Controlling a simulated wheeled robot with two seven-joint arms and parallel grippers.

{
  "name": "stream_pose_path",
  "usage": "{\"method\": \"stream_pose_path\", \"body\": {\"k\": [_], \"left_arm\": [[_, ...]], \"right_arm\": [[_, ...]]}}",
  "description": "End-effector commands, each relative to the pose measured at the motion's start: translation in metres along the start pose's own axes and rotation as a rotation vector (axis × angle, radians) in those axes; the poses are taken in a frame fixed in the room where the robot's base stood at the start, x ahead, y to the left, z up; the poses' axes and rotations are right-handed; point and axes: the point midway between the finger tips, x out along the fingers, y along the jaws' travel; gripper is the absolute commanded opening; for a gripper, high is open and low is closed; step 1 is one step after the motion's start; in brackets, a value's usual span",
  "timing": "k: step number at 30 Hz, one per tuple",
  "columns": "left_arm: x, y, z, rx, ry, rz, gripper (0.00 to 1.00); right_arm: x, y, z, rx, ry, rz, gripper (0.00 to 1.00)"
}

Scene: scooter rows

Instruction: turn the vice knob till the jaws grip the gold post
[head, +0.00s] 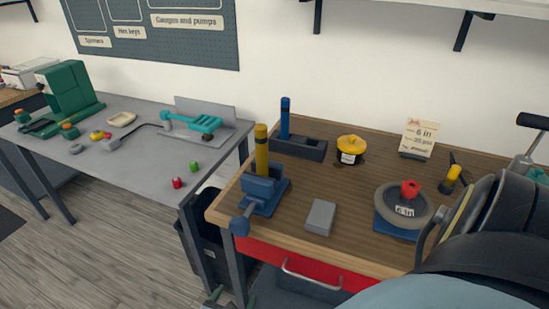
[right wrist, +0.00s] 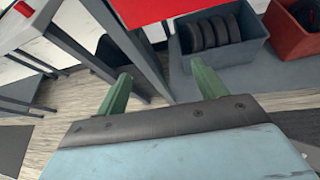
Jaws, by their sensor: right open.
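The blue vice (head: 268,188) stands at the left front corner of the wooden workbench. The vice is not seen there. My left gripper is not in view.
A grey block (head: 320,217) lies right of the vice, and a dark holder with a blue post (head: 285,120) stands behind it. The red drawer (head: 300,268) is below the bench top. A grey table (head: 140,155) stands left. A bin of tyres (right wrist: 222,50) is low down.

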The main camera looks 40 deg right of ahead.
Motion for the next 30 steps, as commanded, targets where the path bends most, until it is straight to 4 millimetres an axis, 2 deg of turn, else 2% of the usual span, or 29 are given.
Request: {"method": "stream_pose_path", "body": {"k": [9,18,24,30], "left_arm": [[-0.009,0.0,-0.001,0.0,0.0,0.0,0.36],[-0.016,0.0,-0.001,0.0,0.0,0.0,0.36],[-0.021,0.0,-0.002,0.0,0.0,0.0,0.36],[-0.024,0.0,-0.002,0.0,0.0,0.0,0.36]], "right_arm": [[0.016,-0.038,-0.05,0.09,0.191,-0.035,0.7],[0.022,-0.079,-0.094,0.215,0.364,-0.105,0.7],[0.022,-0.107,-0.121,0.319,0.471,-0.17,0.7],[0.02,-0.129,-0.138,0.404,0.541,-0.226,0.7]]}}
